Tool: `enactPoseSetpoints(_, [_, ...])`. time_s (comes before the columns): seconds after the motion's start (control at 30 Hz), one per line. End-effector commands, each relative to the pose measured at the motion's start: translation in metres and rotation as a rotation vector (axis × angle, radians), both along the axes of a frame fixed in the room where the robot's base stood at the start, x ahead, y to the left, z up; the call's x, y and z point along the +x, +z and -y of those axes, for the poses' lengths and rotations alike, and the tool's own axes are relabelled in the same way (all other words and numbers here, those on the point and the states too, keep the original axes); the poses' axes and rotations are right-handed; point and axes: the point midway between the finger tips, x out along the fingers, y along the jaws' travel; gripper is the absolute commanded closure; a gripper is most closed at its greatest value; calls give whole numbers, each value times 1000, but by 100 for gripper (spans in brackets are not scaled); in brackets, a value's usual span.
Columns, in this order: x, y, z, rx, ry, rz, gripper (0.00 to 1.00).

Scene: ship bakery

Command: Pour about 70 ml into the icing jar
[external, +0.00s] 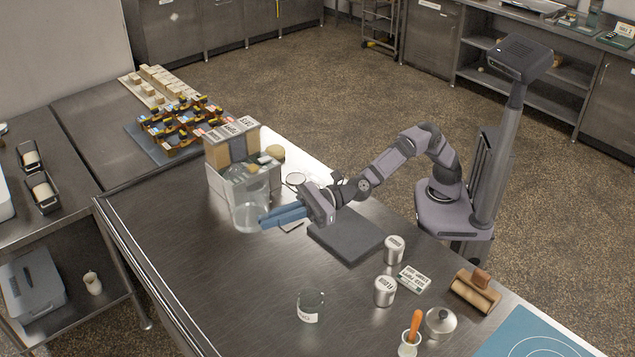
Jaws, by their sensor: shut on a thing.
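A clear glass jug (245,216) stands or hangs just in front of the metal bin, left of centre on the steel table. My gripper (266,219), with blue fingers, reaches in from the right and is shut on the jug's near side. The jug looks upright; I cannot tell whether its base touches the table, or how much liquid is in it. A clear glass jar with a white label (308,318) stands apart on the table at the front middle, and looks like the icing jar. Its label is too small to read and its contents are unclear.
A metal bin (231,184) with boxes stands behind the jug. A dark slab (346,236) lies right of the gripper. The left front table is clear.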

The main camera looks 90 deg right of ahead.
Motion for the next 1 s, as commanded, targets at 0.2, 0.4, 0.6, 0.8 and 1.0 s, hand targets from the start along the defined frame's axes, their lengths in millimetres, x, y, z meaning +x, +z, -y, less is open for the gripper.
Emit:
enactPoseSetpoints(0.2, [-17, -4, -18, 1, 33, 4, 100])
enactPoseSetpoints(0.4, [-54, -15, -53, 1, 102, 4, 100])
enactPoseSetpoints(0.6, [-106, -26, -94, 3, 192, 3, 100])
enactPoseSetpoints(0.8, [-163, -33, -131, 3, 283, 4, 100])
enactPoseSetpoints(1.0, [-222, -37, -162, 3, 371, 4, 100])
